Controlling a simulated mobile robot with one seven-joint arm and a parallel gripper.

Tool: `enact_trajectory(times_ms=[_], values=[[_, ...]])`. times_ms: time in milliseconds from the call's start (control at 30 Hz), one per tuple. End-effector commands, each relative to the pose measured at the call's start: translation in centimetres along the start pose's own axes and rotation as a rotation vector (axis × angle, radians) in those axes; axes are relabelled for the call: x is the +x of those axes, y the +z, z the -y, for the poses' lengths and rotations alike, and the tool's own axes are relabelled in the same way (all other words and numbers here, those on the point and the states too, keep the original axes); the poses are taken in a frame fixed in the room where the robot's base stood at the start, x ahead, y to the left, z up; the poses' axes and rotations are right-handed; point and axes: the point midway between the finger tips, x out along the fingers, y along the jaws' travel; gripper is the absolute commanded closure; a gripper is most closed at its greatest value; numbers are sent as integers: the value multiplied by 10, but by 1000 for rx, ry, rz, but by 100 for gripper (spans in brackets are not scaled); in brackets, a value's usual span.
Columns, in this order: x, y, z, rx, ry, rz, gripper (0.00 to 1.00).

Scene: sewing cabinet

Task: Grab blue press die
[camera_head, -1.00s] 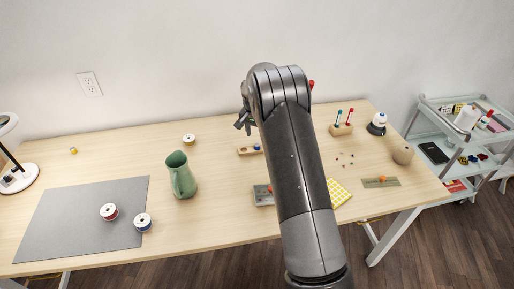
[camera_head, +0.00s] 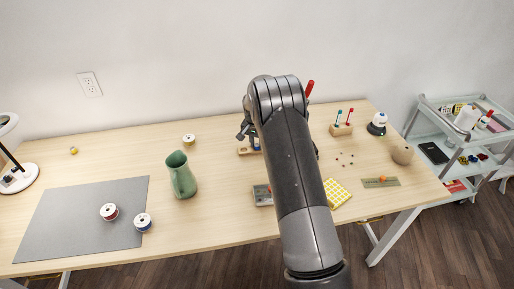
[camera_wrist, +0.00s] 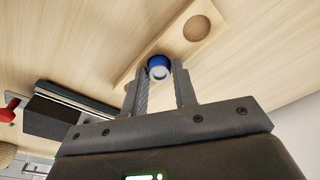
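The blue press die (camera_wrist: 158,68) shows in the wrist view as a small blue cylinder with a pale round end. It stands at a wooden block (camera_wrist: 200,28) that has a round recess beside it. My gripper (camera_wrist: 161,75) has its fingers apart, with the die between or just beyond the fingertips; I see no clear grip on it. In the head view, my gripper (camera_head: 245,131) is above the wooden block (camera_head: 243,152), and my arm hides much of the area. A bit of blue (camera_head: 256,145) shows there.
A green pitcher (camera_head: 181,176) stands to the left. A grey device (camera_head: 262,195) and a yellow checked cloth (camera_head: 337,193) lie nearer the front edge. In the wrist view, a dark object (camera_wrist: 65,108) and a red-handled tool (camera_wrist: 10,110) are at left.

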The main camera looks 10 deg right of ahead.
Motion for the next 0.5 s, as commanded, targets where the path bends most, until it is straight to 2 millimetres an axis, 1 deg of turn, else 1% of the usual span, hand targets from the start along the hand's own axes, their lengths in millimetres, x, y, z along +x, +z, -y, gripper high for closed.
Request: enact_trajectory(times_ms=[33,300,500], values=[[0,0,0,0,0,0,78],[0,0,0,0,0,0,100],[0,0,0,0,0,0,100]])
